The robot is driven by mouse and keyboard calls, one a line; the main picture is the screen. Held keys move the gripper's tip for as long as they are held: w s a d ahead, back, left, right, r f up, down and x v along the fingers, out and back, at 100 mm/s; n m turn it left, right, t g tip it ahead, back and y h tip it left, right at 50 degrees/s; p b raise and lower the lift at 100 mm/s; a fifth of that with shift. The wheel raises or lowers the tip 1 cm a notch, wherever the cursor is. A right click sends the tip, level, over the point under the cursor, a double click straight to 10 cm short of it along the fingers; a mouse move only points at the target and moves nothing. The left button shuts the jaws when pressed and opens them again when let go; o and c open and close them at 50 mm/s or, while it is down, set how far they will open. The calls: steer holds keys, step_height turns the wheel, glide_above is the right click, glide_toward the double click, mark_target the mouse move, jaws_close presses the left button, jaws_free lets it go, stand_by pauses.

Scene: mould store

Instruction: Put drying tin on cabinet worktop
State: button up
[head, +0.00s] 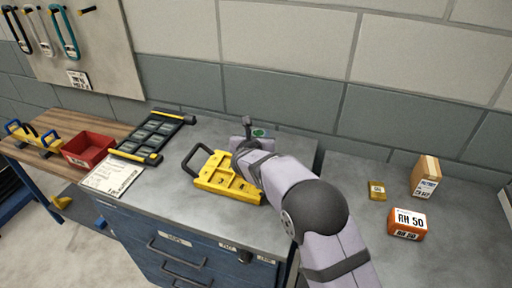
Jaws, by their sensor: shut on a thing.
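My gripper (247,132) is over the back part of the grey cabinet worktop (185,140), partly hidden behind my own wrist. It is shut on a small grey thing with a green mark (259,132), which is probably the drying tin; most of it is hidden. I cannot tell whether it touches the worktop. The worktop tops a blue cabinet with drawers.
A yellow block with a black handle (226,183) lies just in front of my gripper. A black tray with yellow ends (153,137) and a paper sheet (112,177) lie left. An orange RH 50 box (407,224), a cardboard box (424,177) and a small yellow box (377,190) stand right.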

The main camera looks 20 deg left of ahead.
steer(key=shift+f, duration=2.1)
steer(key=shift+f, duration=0.15)
steer(key=o, duration=1.1)
steer(key=shift+c, duration=0.2)
steer(key=shift+r, duration=0.2)
steer(key=shift+s, duration=0.25)
steer(key=b+v, duration=0.3)
steer(key=v, duration=0.8)
steer(key=shift+s+d+r, duration=0.15)
steer(key=shift+s+r, duration=0.05)
steer(key=shift+s, duration=0.05)
